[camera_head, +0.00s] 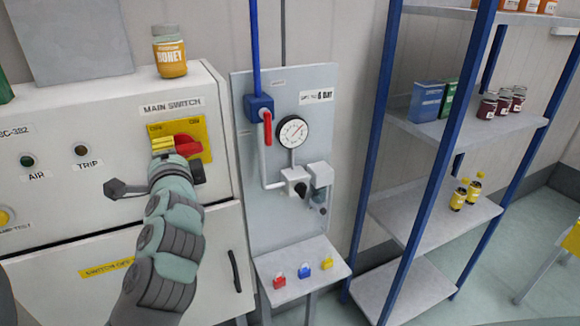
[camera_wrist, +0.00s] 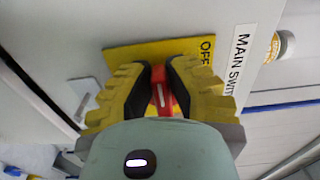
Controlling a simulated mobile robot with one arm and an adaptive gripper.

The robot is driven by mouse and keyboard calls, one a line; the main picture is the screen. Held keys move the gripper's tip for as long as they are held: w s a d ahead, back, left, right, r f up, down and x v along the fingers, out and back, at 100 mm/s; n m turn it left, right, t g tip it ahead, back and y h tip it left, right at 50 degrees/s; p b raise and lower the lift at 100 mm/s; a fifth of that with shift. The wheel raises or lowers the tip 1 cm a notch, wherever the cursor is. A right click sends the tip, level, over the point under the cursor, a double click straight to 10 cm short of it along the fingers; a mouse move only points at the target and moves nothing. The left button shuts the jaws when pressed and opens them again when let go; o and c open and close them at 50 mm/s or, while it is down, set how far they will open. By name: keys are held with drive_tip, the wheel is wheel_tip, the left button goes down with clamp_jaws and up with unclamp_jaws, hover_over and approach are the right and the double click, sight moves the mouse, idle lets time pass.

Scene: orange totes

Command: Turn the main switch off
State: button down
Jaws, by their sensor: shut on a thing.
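The main switch is a red handle (camera_head: 190,146) on a yellow plate (camera_head: 206,128), under the "MAIN SWITCH" label on a cream cabinet. My gripper (camera_head: 165,147) reaches up to it from below, its yellow fingers at the handle's left. In the wrist view, my gripper (camera_wrist: 161,92) has its two fingers on either side of the red handle (camera_wrist: 162,92), shut on it. The handle's white line shows between the fingers. The word "OFF" is readable on the yellow plate (camera_wrist: 125,54) near the right finger. Much of the plate and handle is hidden by my gripper.
A honey jar (camera_head: 170,52) stands on the cabinet (camera_head: 70,125). To the right are a grey panel (camera_head: 245,170) with a gauge (camera_head: 292,131) and red lever, a small shelf with padlocks (camera_head: 302,275), and a blue-framed rack (camera_head: 420,195) with jars and bottles.

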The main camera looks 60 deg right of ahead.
drive_tip(key=c, duration=0.9)
unclamp_jaws()
drive_tip(key=shift+f, duration=0.1)
drive_tip(key=shift+c, duration=0.2)
drive_tip(key=shift+r, duration=0.2)
